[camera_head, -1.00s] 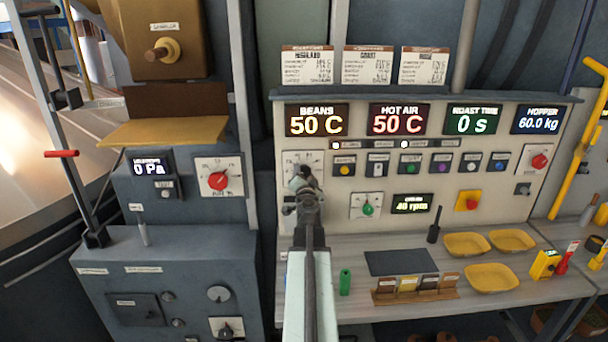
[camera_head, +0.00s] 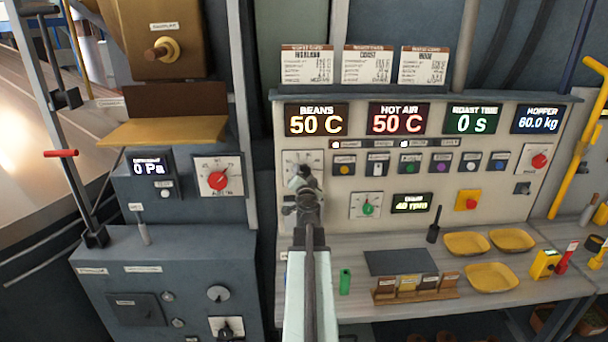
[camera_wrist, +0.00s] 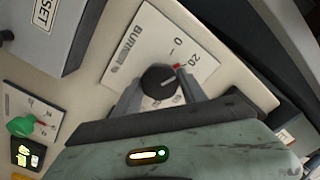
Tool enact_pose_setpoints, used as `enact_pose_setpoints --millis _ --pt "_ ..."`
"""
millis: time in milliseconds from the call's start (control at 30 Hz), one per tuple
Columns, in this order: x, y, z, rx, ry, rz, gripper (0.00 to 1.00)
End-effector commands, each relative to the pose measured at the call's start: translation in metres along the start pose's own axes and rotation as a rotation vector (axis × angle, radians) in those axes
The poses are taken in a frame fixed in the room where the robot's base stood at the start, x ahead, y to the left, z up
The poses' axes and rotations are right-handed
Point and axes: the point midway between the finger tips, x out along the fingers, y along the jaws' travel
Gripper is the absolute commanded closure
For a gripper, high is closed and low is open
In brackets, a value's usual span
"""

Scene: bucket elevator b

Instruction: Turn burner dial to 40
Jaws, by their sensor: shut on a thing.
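The burner dial is a black round knob (camera_wrist: 160,82) on a white plate marked BURNER (camera_wrist: 148,45) in the wrist view. A red mark at the knob's edge points between 0 and 20, nearer 20. My gripper (camera_wrist: 165,88) is shut on the knob, with a grey finger on each side. In the head view my gripper (camera_head: 304,182) is at the burner plate (camera_head: 293,158) below the BEANS display, and the knob is hidden behind it.
The BEANS (camera_head: 316,120) and HOT AIR (camera_head: 398,118) displays both read 50 C. A green-knobbed dial (camera_head: 367,208) is right of my gripper. A row of buttons (camera_head: 410,165) lies above it. The counter below holds a green cylinder (camera_head: 345,281) and yellow trays (camera_head: 491,277).

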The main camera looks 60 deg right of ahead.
Motion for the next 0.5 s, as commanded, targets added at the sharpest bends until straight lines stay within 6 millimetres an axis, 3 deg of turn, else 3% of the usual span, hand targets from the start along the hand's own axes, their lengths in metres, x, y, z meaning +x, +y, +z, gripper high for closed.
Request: enact_pose_setpoints --millis 300,333,400,500 --pt "-0.001 -0.0007 0.0013 0.0 -0.002 -0.002 0.92" --pt "-0.0009 -0.0007 0.0013 0.0 -0.002 -0.002 0.46" --pt "-0.0008 -0.0007 0.0013 0.0 -0.002 -0.002 0.31" --pt "-0.0006 -0.0007 0.0011 0.0 -0.001 -0.002 0.31"
